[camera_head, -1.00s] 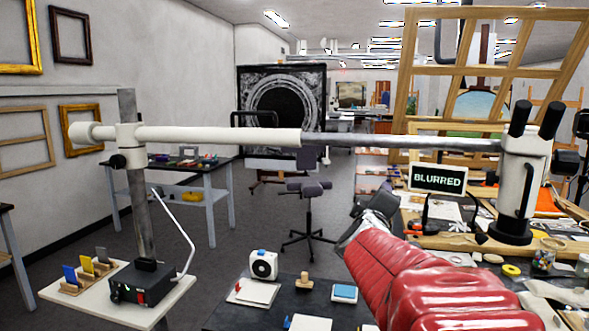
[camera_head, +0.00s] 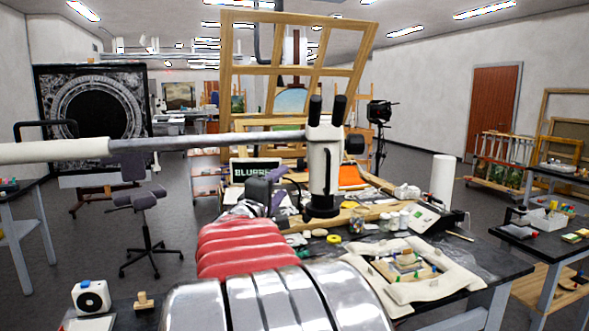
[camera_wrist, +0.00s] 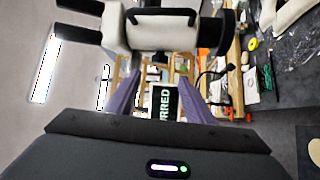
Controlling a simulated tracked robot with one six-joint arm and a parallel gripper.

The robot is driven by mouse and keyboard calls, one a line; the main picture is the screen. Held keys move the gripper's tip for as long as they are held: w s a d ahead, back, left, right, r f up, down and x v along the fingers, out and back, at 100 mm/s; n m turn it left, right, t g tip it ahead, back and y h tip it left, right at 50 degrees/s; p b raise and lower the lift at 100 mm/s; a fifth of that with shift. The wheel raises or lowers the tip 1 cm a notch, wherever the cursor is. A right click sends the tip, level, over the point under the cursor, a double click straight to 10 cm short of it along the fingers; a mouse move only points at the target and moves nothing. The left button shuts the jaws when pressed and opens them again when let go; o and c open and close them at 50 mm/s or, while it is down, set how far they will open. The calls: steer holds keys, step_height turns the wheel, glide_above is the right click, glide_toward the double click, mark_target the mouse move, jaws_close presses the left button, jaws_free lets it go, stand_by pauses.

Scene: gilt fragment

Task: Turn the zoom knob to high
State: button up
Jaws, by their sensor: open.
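The white microscope (camera_head: 322,165) with two black eyepieces hangs on a long horizontal boom. A dark knob (camera_head: 354,143) sticks out of its right side; I cannot tell whether it is the zoom knob, and no setting is readable. My gripper (camera_head: 268,190) is left of the microscope's lower body in the head view, apart from that knob. In the wrist view the purple-grey fingers of my gripper (camera_wrist: 160,82) are spread and empty. The microscope (camera_wrist: 150,32) lies sideways beyond them, with black handle-like bars.
A small screen (camera_head: 252,170) shows part of "BLURRED" behind my gripper. The boom (camera_head: 200,144) crosses on the left. The bench holds jars, a white cylinder (camera_head: 442,180) and a padded work (camera_head: 410,270). A wooden frame (camera_head: 290,70) stands behind.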

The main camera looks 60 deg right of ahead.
mark_target(302, 165)
steer(key=d, duration=0.4)
steer(key=w+d+r, duration=0.1)
steer(key=d, duration=0.8)
steer(key=shift+w+r, duration=0.15)
steer(key=shift+r, duration=0.1)
steer(key=shift+c, duration=0.2)
steer(key=shift+f, duration=0.1)
steer(key=c, duration=1)
